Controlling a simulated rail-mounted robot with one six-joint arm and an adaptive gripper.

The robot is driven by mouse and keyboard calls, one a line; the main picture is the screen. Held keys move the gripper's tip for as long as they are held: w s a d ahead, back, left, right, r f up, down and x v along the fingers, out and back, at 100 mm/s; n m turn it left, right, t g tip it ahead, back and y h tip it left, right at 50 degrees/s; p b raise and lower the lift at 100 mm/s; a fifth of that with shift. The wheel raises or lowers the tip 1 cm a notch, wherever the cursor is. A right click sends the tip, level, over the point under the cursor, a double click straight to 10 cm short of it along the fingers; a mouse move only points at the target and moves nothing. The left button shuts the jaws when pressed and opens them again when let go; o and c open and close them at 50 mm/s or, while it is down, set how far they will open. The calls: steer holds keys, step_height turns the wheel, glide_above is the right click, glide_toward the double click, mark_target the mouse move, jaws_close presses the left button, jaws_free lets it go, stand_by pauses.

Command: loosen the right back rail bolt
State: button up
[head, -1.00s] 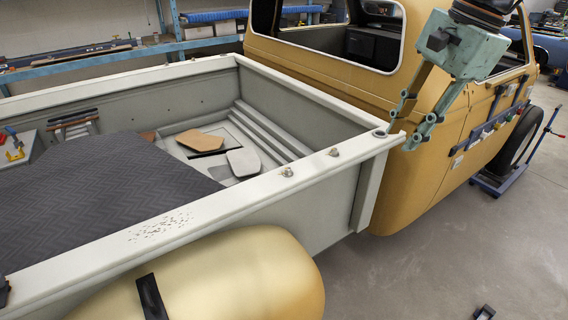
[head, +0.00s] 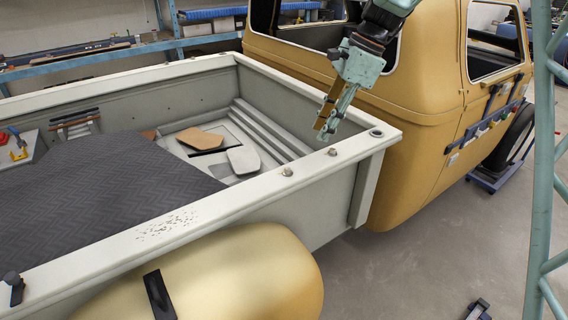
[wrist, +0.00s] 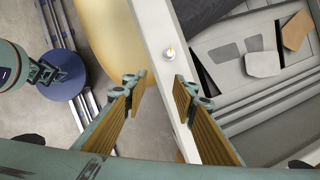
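The pale side rail of the truck bed (head: 235,195) runs along the near side. Two metal bolts stand on its top, one (head: 287,171) nearer the middle and one (head: 332,151) nearer the cab. A dark bolt-like piece (head: 12,280) is at the rail's left end. I cannot tell which one the task names. My gripper (head: 324,132) is open and points down, just above the rail near the cab-side bolt. In the wrist view my gripper (wrist: 160,85) has its fingers apart and empty, with one bolt (wrist: 170,53) on the rail ahead of them.
The yellow cab (head: 420,125) stands close behind my gripper. A dark mat (head: 110,180) and loose panels (head: 243,159) lie in the bed. A yellow fender (head: 220,275) bulges below the rail.

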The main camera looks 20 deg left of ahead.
mark_target(288, 168)
steer(key=shift+m, duration=0.3)
steer(key=a, duration=0.1)
steer(key=a+f, duration=0.1)
steer(key=a, duration=0.1)
steer(key=w+a+f, duration=0.1)
steer(key=shift+a, duration=0.3)
steer(key=shift+f, duration=0.2)
steer(key=shift+s+x, duration=0.15)
steer(key=shift+x, duration=3.25)
steer(key=shift+s+x, duration=0.15)
steer(key=shift+x, duration=3.25)
steer(key=shift+a+r, duration=0.1)
steer(key=c, duration=0.9)
